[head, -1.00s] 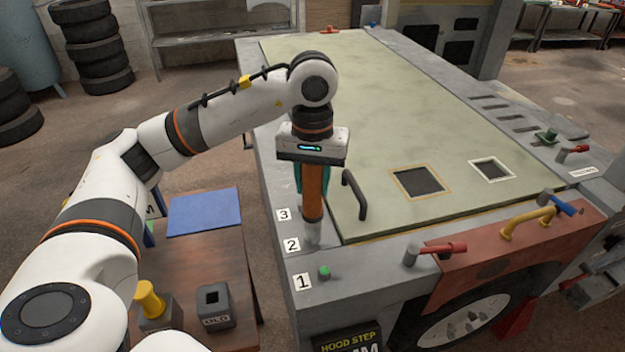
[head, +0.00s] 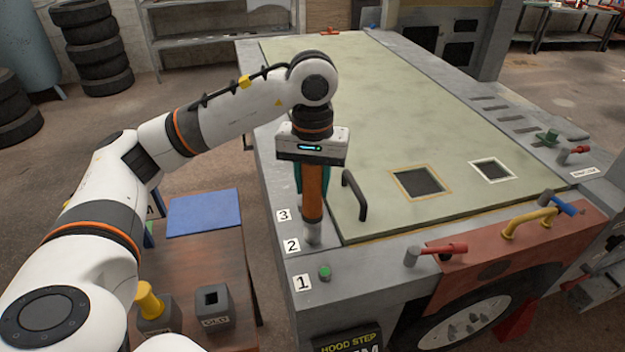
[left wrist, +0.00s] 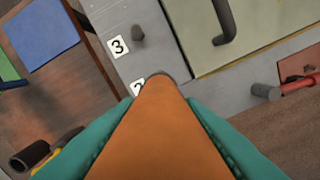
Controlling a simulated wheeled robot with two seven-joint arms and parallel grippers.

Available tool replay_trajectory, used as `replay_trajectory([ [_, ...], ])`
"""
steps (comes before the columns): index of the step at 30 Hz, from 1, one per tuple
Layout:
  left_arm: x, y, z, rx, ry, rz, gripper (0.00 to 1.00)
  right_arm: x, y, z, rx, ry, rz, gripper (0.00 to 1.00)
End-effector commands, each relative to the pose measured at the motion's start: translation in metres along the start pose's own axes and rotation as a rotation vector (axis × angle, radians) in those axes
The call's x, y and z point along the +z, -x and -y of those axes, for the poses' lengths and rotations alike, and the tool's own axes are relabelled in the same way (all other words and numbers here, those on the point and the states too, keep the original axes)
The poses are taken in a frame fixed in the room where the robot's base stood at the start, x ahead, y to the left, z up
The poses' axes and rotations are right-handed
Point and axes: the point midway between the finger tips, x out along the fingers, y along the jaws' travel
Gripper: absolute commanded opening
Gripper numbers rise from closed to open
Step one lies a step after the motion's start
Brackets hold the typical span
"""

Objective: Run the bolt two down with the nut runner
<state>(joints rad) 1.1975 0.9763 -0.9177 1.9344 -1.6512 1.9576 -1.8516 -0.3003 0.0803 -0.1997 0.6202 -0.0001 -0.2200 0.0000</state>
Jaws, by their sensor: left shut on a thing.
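In the left wrist view the nut runner (left wrist: 158,130) fills the middle between the teal fingers. Bolt two is hidden under the runner's end; I cannot tell how deep it sits. Bolt one (head: 324,273), green-topped, stands beside label 1. Bolt three (left wrist: 138,36), grey, stands beside label 3 in the left wrist view. My right gripper is out of view.
A black handle (head: 354,195) stands on the pale green panel (head: 400,120) close to the runner. A red-handled clamp (head: 435,250) is to the right. A side table holds a blue mat (head: 204,212), a block marked OLD (head: 214,318) and a yellow-topped piece (head: 149,300).

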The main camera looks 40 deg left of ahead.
Motion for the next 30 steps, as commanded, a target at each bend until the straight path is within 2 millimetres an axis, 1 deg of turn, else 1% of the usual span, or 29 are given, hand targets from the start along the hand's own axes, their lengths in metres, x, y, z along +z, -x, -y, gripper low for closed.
replay_trajectory([
  [30,0.0,0.054,0.0,-0.003,0.0,0.002,0.07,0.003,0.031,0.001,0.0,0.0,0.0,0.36],
])
